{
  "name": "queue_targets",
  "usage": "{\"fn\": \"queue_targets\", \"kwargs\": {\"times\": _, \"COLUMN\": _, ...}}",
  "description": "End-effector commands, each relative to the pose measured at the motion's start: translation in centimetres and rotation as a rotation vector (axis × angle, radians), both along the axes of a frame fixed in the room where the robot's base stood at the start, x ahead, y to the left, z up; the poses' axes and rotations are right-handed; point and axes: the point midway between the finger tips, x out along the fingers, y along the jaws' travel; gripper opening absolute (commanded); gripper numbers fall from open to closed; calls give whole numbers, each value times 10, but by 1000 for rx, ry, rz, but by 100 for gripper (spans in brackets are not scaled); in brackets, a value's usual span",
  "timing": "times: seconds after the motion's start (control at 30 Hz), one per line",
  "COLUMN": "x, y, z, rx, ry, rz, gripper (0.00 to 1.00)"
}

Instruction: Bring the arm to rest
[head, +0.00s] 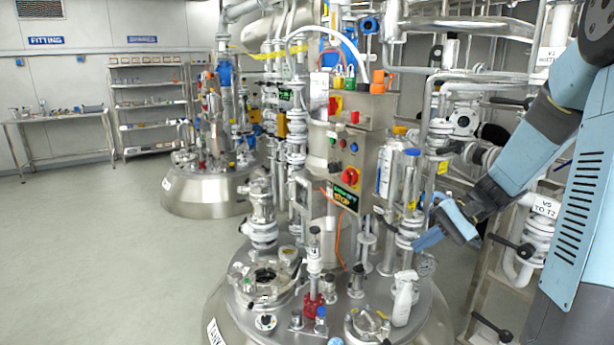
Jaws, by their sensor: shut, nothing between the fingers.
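My arm comes in from the right edge of the head view, blue and dark grey, bent at the elbow and reaching down and left. My gripper (424,243) is at its end, over the right side of the near tank's lid. Its blue fingers point left and slightly down. The fingers look closed, with nothing held. Behind and around the fingertips stand pipe fittings; I cannot tell whether they touch.
The near tank (420,318) carries valves, a white spray bottle (404,300) and a control box with a red knob (350,176). Pipes and valves crowd the right, near my arm. A second tank (205,200) stands behind. Open floor (100,250) lies left.

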Motion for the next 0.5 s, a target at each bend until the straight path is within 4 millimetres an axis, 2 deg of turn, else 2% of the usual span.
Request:
{"fn": "queue_targets", "kwargs": {"times": 0.03, "x": -7, "y": 8, "z": 5, "rx": -57, "ry": -12, "rz": 26, "gripper": 0}}
{"fn": "queue_targets", "kwargs": {"times": 0.2, "x": -32, "y": 22, "z": 18, "rx": -232, "ry": -48, "rz": 92, "gripper": 0}}
{"fn": "queue_targets", "kwargs": {"times": 0.5, "x": -73, "y": 37, "z": 46, "rx": -511, "ry": -167, "rz": 181, "gripper": 0}}
